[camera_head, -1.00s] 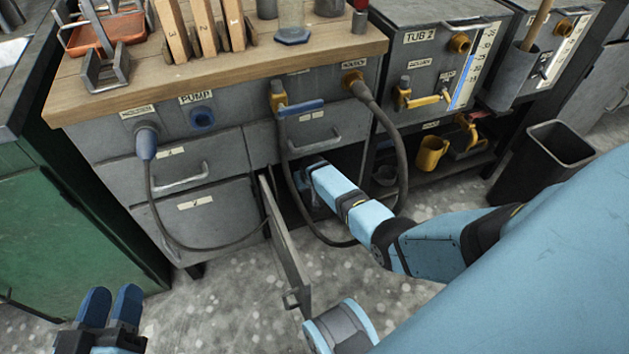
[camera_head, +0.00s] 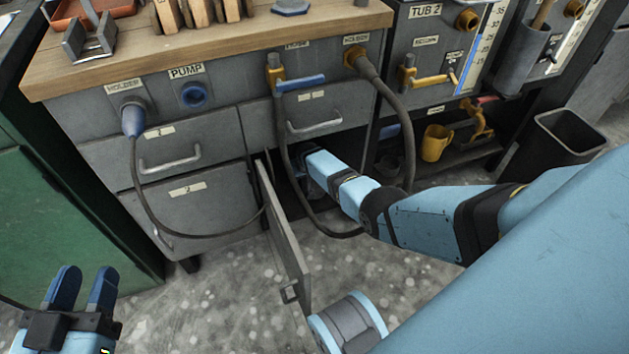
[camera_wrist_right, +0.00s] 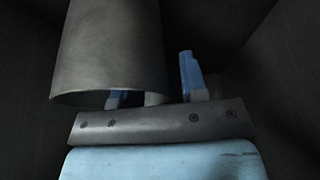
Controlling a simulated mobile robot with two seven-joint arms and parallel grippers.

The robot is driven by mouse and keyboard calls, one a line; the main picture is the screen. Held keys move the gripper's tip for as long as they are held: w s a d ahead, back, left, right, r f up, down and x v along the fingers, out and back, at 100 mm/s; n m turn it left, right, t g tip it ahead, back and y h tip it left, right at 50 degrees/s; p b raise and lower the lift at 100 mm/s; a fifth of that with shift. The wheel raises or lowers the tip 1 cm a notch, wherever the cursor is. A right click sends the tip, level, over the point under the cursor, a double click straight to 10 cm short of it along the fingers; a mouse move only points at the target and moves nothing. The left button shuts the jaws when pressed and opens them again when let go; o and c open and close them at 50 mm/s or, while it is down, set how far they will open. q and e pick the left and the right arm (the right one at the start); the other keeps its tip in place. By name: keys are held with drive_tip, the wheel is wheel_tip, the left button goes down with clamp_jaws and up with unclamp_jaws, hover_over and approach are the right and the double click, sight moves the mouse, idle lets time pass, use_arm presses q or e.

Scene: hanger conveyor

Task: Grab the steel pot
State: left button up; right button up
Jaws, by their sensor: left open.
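The steel pot (camera_wrist_right: 110,50) is a dull grey cylinder in the right wrist view, inside a dark space. Its rim faces my right gripper (camera_wrist_right: 153,78). One blue finger stands just right of the pot, apart from its side. The other finger is mostly hidden by the pot, with a bit showing under the rim. The right gripper looks open. My left gripper (camera_head: 84,287) is open and empty at the lower left, over the floor.
The open cabinet door (camera_head: 285,235) stands left of my right arm. A dark hose (camera_head: 287,170) loops down in front of the compartment. Right of it are a yellow mug (camera_head: 436,143) on a low shelf and a black bin (camera_head: 560,145). The wooden bench top (camera_head: 230,45) is above.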

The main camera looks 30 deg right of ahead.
clamp_jaws()
drive_tip(key=shift+r, duration=0.15)
